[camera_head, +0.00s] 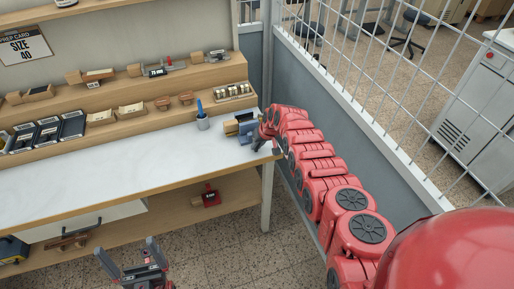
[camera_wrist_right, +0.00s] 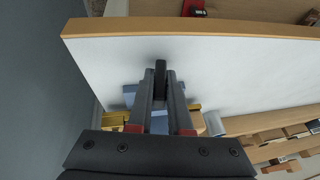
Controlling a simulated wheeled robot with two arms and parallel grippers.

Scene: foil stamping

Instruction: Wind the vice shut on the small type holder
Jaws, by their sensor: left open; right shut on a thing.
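The blue vice (camera_head: 246,131) stands on the right end of the white bench top. It also shows in the right wrist view (camera_wrist_right: 129,94), partly behind my fingers. A tan and dark piece (camera_head: 232,127) is at the vice's left side; I cannot tell whether it is the small type holder or whether the jaws touch it. My right gripper (camera_head: 262,138) is at the vice's right side. In the right wrist view my right gripper (camera_wrist_right: 161,82) is shut on a dark bar (camera_wrist_right: 160,68), apparently the vice handle. My left gripper (camera_head: 130,262) is open and empty, in front of the bench.
A grey cup with a blue tool (camera_head: 202,122) stands left of the vice. Stepped wooden shelves (camera_head: 130,91) with several small items line the back. The bench top (camera_head: 110,165) is clear in front. A mesh fence (camera_head: 350,75) runs close along the right.

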